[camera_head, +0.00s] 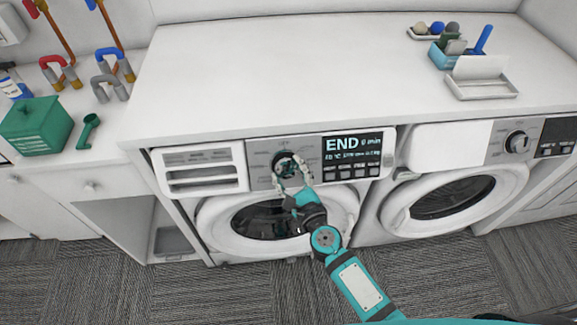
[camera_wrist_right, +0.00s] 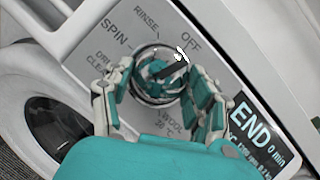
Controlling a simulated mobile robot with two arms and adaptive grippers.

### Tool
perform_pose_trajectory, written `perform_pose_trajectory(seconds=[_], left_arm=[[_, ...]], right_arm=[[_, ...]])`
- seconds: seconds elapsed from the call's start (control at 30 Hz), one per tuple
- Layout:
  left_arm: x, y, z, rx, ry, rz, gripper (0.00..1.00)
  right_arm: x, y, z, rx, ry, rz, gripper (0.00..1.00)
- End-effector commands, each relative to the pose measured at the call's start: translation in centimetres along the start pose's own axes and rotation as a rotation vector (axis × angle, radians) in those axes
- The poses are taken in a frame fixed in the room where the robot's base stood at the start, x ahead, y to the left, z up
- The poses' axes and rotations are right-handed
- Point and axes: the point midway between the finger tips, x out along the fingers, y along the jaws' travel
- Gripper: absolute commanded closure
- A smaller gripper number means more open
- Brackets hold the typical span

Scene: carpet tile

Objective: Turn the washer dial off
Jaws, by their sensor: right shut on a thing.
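My left gripper is not in view.
The washer door (camera_head: 222,215) is below the dial, behind my right arm. A second machine with its own dial (camera_head: 517,142) stands to the right. The white countertop (camera_head: 300,70) above is mostly clear, with trays at the far right. A green box (camera_head: 36,128) sits at left.

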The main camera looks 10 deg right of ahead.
Motion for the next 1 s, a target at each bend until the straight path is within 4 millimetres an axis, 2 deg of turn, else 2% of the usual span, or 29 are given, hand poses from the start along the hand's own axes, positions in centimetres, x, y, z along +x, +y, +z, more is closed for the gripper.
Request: perform_pose_trajectory(seconds=[0.03,0.1,0.4,1.0], left_arm=[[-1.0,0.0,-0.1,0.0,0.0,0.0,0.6],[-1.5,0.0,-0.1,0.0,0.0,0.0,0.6],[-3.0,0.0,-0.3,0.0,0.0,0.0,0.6],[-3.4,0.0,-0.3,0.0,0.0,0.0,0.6]], right_arm=[[0.0,-0.3,0.4,-0.034,0.003,0.017,0.76],[0.0,-0.3,0.4,-0.076,0.005,0.039,0.76],[0.0,-0.3,0.2,-0.204,0.012,0.103,0.76],[0.0,-0.2,0.0,-0.243,0.013,0.124,0.76]])
